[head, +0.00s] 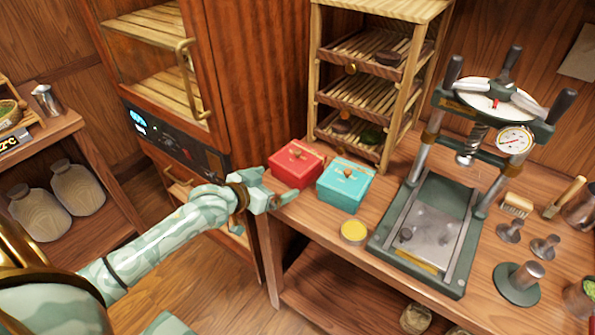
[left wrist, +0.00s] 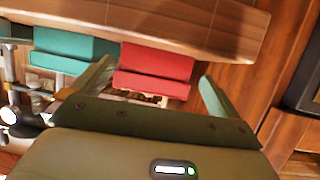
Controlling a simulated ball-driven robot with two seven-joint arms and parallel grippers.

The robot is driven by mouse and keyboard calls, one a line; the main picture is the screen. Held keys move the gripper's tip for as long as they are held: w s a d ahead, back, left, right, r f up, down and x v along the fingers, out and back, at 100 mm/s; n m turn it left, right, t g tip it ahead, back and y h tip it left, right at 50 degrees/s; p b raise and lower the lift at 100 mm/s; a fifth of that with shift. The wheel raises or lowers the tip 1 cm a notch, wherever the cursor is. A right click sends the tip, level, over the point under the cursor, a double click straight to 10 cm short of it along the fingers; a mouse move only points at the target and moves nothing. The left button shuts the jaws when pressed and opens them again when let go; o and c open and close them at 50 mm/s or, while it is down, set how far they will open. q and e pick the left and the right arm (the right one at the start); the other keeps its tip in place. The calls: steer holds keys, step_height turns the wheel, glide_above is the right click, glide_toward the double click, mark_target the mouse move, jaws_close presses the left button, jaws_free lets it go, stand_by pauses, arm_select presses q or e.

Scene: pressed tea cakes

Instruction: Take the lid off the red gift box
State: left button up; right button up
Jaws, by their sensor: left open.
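The red gift box (head: 297,165) stands on the wooden bench near its left end, with its lid on and a small gold emblem on top. In the left wrist view the red box (left wrist: 155,66) lies beyond and between my fingertips, with a gap to them. My left gripper (head: 277,194) is open and empty at the bench's left edge, just in front of the red box; its two fingers also show in the left wrist view (left wrist: 155,80). My right gripper is in neither view.
A teal gift box (head: 345,184) stands close to the right of the red one. A yellow round tin (head: 354,231) and a tea press (head: 432,233) are further right. A slatted rack (head: 399,113) rises behind the boxes. A wooden cabinet (head: 252,80) stands at the left.

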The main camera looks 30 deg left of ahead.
mark_target(284, 179)
arm_select(q)
steer(key=x, duration=0.1)
steer(key=b+x, duration=0.1)
steer(key=x, duration=0.2)
steer(key=shift+d+b, duration=0.25)
steer(key=shift+b, duration=0.1)
steer(key=shift+w+f, duration=0.1)
steer(key=shift+w, duration=0.1)
steer(key=shift+s+a, duration=0.1)
steer(key=shift+a, duration=0.05)
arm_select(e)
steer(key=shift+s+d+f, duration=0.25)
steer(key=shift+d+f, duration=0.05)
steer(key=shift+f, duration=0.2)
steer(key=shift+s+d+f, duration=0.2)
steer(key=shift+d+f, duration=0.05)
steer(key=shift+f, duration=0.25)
